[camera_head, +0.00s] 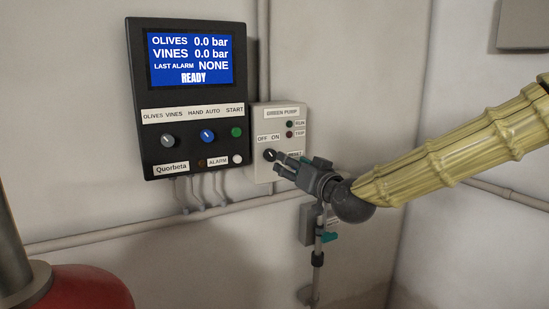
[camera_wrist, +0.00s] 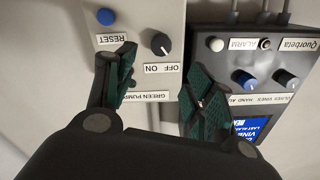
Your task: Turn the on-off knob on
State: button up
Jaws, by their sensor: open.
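The on-off knob (camera_head: 270,155) is a black round knob on the pale grey GREEN PUMP box (camera_head: 259,178), below the OFF and ON labels. In the wrist view, which is upside down, the knob (camera_wrist: 160,43) shows between and beyond my fingertips, with its white mark towards the OFF side. My gripper (camera_head: 289,166) is open and empty in front of the box, close to the knob at its lower right. In the wrist view my gripper (camera_wrist: 158,72) has its green-padded fingers spread, with no visible contact with the knob. The gripper partly hides the lower right of the box.
A black control panel (camera_head: 195,135) with a blue READY screen, knobs and buttons stands just left of the box. A blue RESET button (camera_wrist: 106,16) sits beside the knob. Pipes (camera_head: 150,230) run along the wall below. A red rounded object (camera_head: 90,288) is at lower left.

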aim_at(273, 155)
jog(key=p+x, duration=0.3)
jog(key=x, duration=0.7)
jog(key=shift+w+a, duration=0.15)
jog(key=shift+w, duration=0.15)
jog(key=shift+f, duration=0.1)
jog(key=c, duration=1)
